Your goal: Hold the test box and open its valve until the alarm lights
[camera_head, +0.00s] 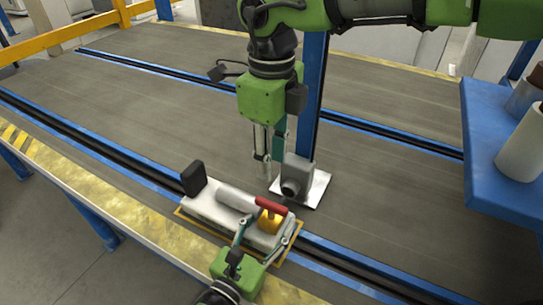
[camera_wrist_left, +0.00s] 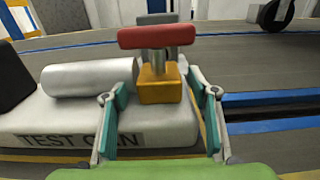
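The white test box (camera_head: 205,207) lies on a yellow-edged plate at the conveyor's near rail. Its lettered side shows in the left wrist view (camera_wrist_left: 65,115). It carries a grey cylinder (camera_head: 236,198), a black block and a yellow valve (camera_head: 268,222) with a red handle (camera_head: 271,206). My left gripper (camera_wrist_left: 163,98) is open at the valve end, one finger on each side of the yellow valve body; contact is unclear. My right gripper (camera_head: 268,155) points down behind the box, beside a grey device (camera_head: 297,178); its finger gap is unclear. No lit alarm is visible.
The grey device stands on a white plate (camera_head: 315,191) just behind the box, near a blue post (camera_head: 311,100). A blue shelf (camera_head: 482,135) with cylinders (camera_head: 522,150) is at the right. The conveyor belt (camera_head: 150,105) is clear at the left.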

